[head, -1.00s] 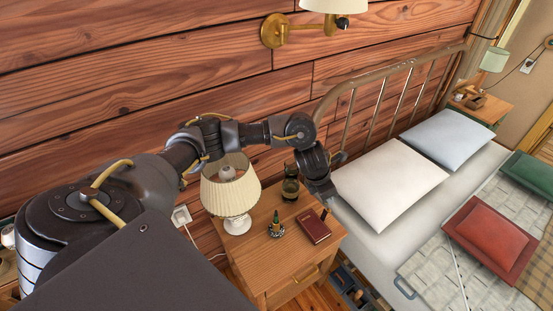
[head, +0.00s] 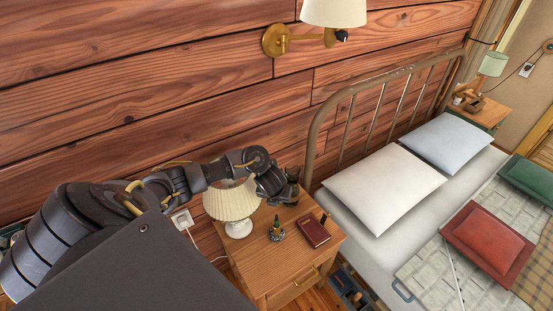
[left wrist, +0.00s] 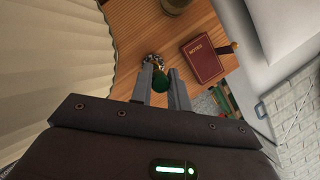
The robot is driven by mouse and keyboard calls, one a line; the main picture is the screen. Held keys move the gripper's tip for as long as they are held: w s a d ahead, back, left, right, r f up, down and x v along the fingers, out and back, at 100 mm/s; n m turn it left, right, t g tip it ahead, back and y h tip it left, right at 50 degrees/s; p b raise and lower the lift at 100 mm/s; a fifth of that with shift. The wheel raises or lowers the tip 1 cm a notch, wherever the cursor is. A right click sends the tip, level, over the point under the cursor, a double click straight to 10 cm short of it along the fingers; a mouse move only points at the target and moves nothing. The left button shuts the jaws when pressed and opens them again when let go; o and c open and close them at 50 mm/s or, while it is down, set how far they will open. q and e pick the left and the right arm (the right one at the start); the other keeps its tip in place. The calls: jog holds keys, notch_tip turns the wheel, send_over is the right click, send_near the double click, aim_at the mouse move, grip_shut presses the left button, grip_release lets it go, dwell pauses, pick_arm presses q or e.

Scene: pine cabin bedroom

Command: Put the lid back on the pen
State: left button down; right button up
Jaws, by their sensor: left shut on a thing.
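The left gripper (left wrist: 161,72) is shut on a small dark green piece, which looks like the pen lid (left wrist: 160,83). In the head view the left hand (head: 276,187) is above the back of the nightstand, beside the lamp shade; its fingertips are hard to make out there. The pen (head: 277,221), dark green with gold, stands in a small patterned holder (head: 277,235) on the nightstand. In the left wrist view the holder (left wrist: 153,58) shows just beyond the fingertips, and the lid partly covers the pen. I cannot tell whether lid and pen touch.
A pleated lamp (head: 232,203) stands left of the holder on the nightstand (head: 262,262). A red notebook (head: 314,232) lies to the right, with a small dark gold-banded object at its edge. A dark glass jar (head: 292,174) is behind. The bed is further right.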

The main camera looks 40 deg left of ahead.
pick_arm(q)
notch_tip(320, 180, down, 4)
jog(key=b, duration=0.3)
jog(key=shift+f+b, duration=0.15)
jog(key=shift+b, duration=0.25)
jog(key=shift+f+b, duration=0.7)
jog(key=shift+f, duration=0.05)
jog(key=shift+s+d, duration=0.1)
jog(key=shift+f, duration=0.15)
dwell(0.8)
dwell(0.7)
jog(key=c, duration=1.3)
grip_release()
jog(key=shift+o, duration=0.7)
